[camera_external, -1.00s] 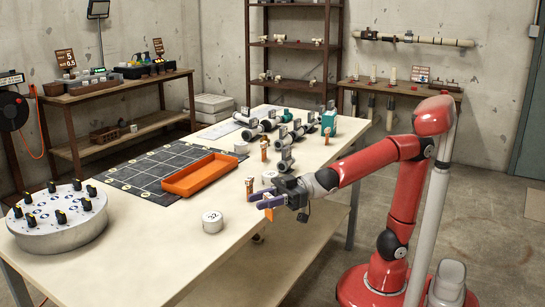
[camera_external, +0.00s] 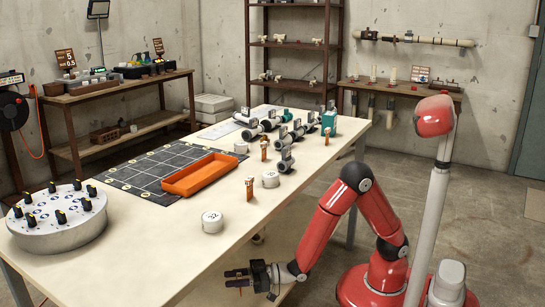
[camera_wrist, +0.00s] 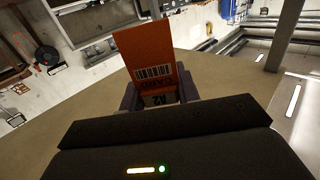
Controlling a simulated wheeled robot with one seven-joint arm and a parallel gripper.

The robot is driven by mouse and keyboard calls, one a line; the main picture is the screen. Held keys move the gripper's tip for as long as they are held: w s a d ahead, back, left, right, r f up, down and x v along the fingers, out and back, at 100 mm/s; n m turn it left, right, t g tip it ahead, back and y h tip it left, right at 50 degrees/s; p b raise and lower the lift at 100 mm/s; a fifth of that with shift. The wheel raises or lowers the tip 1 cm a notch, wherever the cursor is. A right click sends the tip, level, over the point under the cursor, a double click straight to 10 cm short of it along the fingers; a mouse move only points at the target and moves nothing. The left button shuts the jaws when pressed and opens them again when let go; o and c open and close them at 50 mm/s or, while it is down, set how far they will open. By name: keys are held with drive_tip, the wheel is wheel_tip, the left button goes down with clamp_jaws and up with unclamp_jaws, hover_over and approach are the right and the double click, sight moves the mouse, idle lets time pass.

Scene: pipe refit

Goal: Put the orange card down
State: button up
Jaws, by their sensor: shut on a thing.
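The orange card (camera_wrist: 150,50) stands up between the fingers of my gripper (camera_wrist: 158,92) in the wrist view. It carries a white barcode and dark print, and its lower end is partly hidden by my gripper. In the external view my gripper (camera_external: 238,278) is low at the bottom middle, off the near right edge of the worktable (camera_external: 130,258). The card is too small or hidden to make out clearly there. My gripper is shut on the card.
The worktable holds an orange tray (camera_external: 200,174) on a dark gridded mat (camera_external: 148,172), a round knobbed unit (camera_external: 60,222), white round pucks (camera_external: 212,221), small orange posts (camera_external: 249,189) and grey pipe fittings (camera_external: 286,158). Bare tabletop lies along the near side.

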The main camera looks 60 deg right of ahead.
drive_tip(key=w+d+f+m+t+h+p, duration=0.1)
drive_tip(key=w+d+f+m+t+h, duration=0.3)
drive_tip(key=d, duration=0.9)
drive_tip(key=w+d+f+m+h, duration=0.3)
drive_tip(key=w+d+f+h, duration=0.4)
drive_tip(key=d, duration=0.6)
drive_tip(key=s+d+f+m+p, duration=0.1)
drive_tip(key=s+d, duration=0.1)
drive_tip(key=d, duration=1.4)
drive_tip(key=shift+h, duration=0.4)
drive_tip(key=s+f, duration=0.1)
drive_tip(key=f, duration=0.1)
drive_tip(key=s+f, duration=0.1)
drive_tip(key=s, duration=0.1)
drive_tip(key=s+d+f, duration=0.1)
drive_tip(key=s+f, duration=0.1)
drive_tip(key=shift+f, duration=0.35)
drive_tip(key=w+r, duration=0.4)
drive_tip(key=r, duration=0.1)
drive_tip(key=s+f, duration=0.4)
drive_tip(key=f, duration=0.1)
drive_tip(key=shift+a, duration=0.1)
drive_tip(key=shift+w+r, duration=0.1)
